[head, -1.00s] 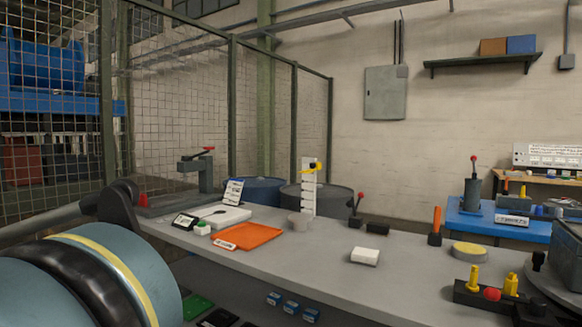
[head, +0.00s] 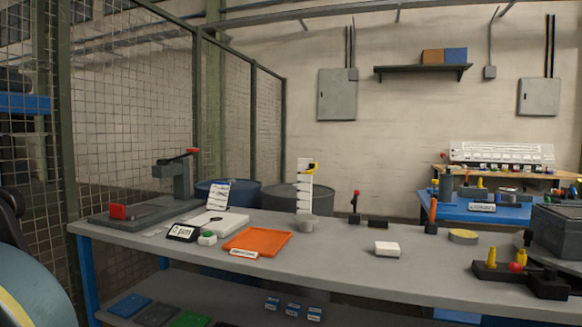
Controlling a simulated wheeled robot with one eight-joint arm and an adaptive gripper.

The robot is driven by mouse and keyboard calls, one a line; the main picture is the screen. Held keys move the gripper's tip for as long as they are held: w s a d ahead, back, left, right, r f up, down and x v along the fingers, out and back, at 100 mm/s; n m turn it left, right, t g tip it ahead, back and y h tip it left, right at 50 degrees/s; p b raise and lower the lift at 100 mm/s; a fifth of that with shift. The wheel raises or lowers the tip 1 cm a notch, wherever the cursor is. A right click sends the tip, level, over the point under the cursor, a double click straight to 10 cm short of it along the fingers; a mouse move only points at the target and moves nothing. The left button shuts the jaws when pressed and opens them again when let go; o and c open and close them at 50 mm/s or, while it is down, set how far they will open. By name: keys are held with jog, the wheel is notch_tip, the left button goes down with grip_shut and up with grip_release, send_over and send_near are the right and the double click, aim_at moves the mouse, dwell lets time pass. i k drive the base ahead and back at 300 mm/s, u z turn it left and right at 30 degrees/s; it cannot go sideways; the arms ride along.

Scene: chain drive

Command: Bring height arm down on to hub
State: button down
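A white notched upright post (head: 304,192) stands at the back of the grey bench. A short yellow arm (head: 312,168) sits near its top and sticks out to the right; I take this as the height arm. A small grey round piece (head: 308,224), possibly the hub, is at the foot of the post. The yellow arm is well above it, with a clear gap. My gripper is not in view; only a rounded teal and black part of my arm shows at the lower left edge.
An orange tray (head: 257,241), a small display (head: 182,233) and a dark press-like fixture (head: 176,181) are on the left of the bench. A white block (head: 386,248) lies right of the post. Red- and orange-handled levers stand farther right. The front middle is mostly clear.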

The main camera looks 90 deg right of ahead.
aim_at(314, 166)
jog(key=i, duration=1.55)
jog(key=z, duration=4.25)
jog(key=i, duration=1)
